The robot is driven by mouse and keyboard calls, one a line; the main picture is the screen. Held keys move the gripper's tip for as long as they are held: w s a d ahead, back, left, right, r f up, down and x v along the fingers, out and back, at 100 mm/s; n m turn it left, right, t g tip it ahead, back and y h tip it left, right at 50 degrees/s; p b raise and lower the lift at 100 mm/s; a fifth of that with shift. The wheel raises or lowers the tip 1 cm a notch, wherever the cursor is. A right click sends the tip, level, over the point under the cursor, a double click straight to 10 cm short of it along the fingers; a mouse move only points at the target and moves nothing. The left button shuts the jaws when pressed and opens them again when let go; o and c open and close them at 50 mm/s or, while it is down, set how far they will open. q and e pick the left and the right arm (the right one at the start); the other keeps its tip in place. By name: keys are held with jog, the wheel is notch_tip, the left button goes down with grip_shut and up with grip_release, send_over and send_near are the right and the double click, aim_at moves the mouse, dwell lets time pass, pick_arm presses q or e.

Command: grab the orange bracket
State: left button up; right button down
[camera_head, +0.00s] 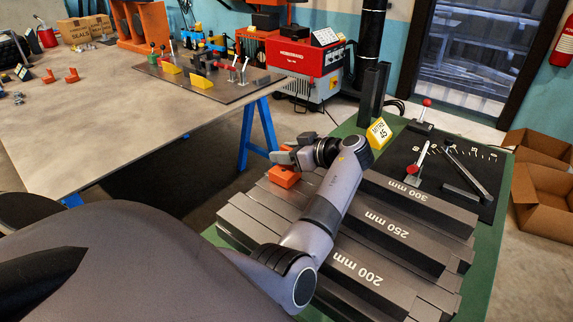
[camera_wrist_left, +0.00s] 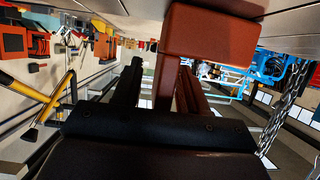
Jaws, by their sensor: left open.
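An orange bracket (camera_head: 283,177) lies on the steel bars of the green bench in the head view, at the end of my left arm. In the left wrist view the bracket (camera_wrist_left: 212,38) is large and close, a red-orange block with a narrower leg. My left gripper (camera_head: 286,157) is right at the bracket. In the left wrist view its two fingers (camera_wrist_left: 161,70) are apart, with the bracket's leg showing between them; whether they touch it I cannot tell. My right gripper is not in view. Two more small orange brackets (camera_head: 60,76) lie on the large table at left.
Steel bars marked 200, 250 and 300 mm (camera_head: 405,190) cover much of the green bench. A yellow sign (camera_head: 379,133) and a dark panel with red-knobbed clamps (camera_head: 440,165) stand behind. Cardboard boxes (camera_head: 541,190) are at right. The large table (camera_head: 90,125) has free room in its middle.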

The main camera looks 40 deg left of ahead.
pick_arm(q)
jog(key=shift+a, duration=0.1)
grip_shut()
jog(key=shift+r, duration=0.1)
